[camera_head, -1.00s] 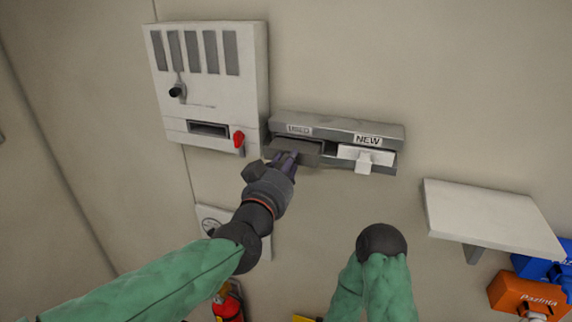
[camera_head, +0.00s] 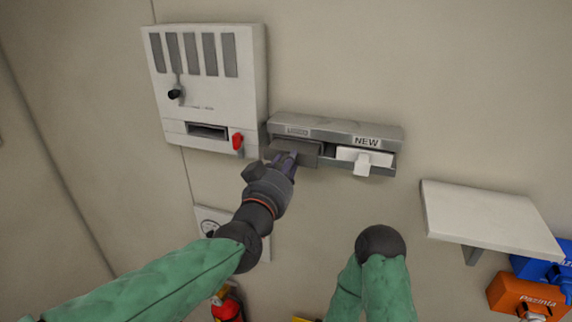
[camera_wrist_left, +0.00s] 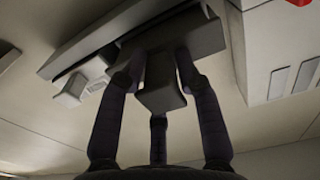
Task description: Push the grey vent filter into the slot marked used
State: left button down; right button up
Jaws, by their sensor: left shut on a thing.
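The grey vent filter (camera_head: 296,150) sits in the mouth of the left slot of a wall holder, under the label USED (camera_head: 297,131). Its front part sticks out of the slot. My left gripper (camera_head: 284,163) is shut on it from the front. In the left wrist view the fingers (camera_wrist_left: 160,85) close around the filter's grey handle (camera_wrist_left: 161,92), with its wide body (camera_wrist_left: 192,35) beyond. A white filter (camera_head: 365,157) sits in the right slot, under the label NEW. The right arm's rounded dark end (camera_head: 381,243) shows low in the head view; no right gripper fingers are visible.
A white wall unit (camera_head: 206,80) with a red handle (camera_head: 237,141) is just left of the holder (camera_head: 385,131). A white shelf (camera_head: 490,218) juts out at right, above orange (camera_head: 527,297) and blue boxes. The wall between holder and shelf is clear.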

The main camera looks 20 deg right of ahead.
pick_arm(q)
jog(key=shift+p+x, duration=0.35)
jog(key=shift+x, duration=2.35)
dwell(2.9)
jog(key=c, duration=0.8)
grip_release()
jog(key=shift+s, duration=0.15)
jog(key=v, duration=1.2)
jog(key=shift+a+f, duration=0.1)
